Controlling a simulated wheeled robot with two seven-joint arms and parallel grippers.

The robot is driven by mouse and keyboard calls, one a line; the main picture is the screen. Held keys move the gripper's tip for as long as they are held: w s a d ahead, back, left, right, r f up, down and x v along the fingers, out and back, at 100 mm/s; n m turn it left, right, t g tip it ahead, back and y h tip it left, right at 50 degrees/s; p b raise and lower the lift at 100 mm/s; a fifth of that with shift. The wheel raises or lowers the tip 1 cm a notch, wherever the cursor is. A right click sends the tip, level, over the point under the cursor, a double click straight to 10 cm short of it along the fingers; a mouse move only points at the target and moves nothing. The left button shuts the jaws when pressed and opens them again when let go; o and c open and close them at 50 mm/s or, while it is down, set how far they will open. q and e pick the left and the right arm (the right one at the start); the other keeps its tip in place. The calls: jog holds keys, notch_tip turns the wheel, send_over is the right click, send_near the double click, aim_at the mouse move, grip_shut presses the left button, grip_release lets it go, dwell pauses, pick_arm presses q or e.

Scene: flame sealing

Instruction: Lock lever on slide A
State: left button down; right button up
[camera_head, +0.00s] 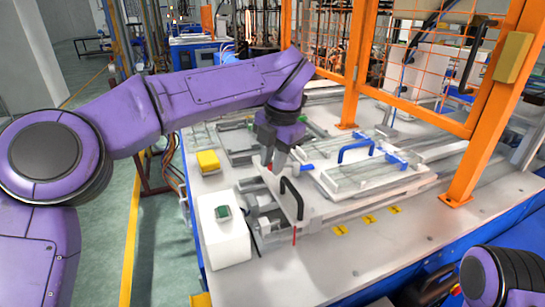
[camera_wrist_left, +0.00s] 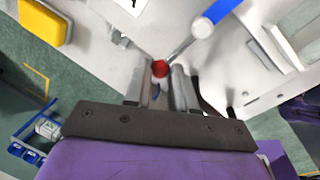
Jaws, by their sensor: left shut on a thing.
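My left gripper (camera_head: 273,170) reaches down over the near left part of the white worktable, beside the slide fixture. In the left wrist view its two fingers (camera_wrist_left: 160,82) stand on either side of a red-tipped lever (camera_wrist_left: 160,69), and it is shut on this lever. The slide fixture (camera_head: 272,225) carries a black arched handle (camera_head: 291,196). My right gripper is out of view; only a purple arm part shows at lower right.
A white box with a green button (camera_head: 223,212) stands left of the fixture, with a yellow block (camera_head: 208,161) behind it. A second fixture with a blue handle (camera_head: 355,150) lies to the right. An orange frame post (camera_head: 492,110) rises at right.

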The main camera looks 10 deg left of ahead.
pick_arm(q)
jog(key=shift+s+n, duration=0.2)
jog(key=shift+n, duration=0.3)
jog(key=shift+d+f+n, duration=0.1)
jog(key=shift+f+n, duration=0.05)
jog(key=shift+n, duration=0.15)
jog(key=c, duration=1)
grip_release()
jog(key=shift+o, duration=0.3)
jog(key=shift+w, duration=0.1)
jog(key=w+p+v, duration=0.1)
jog(key=p+v, duration=0.2)
jog(key=v, duration=0.7)
jog(key=shift+s+r, duration=0.25)
jog(key=shift+s, duration=0.1)
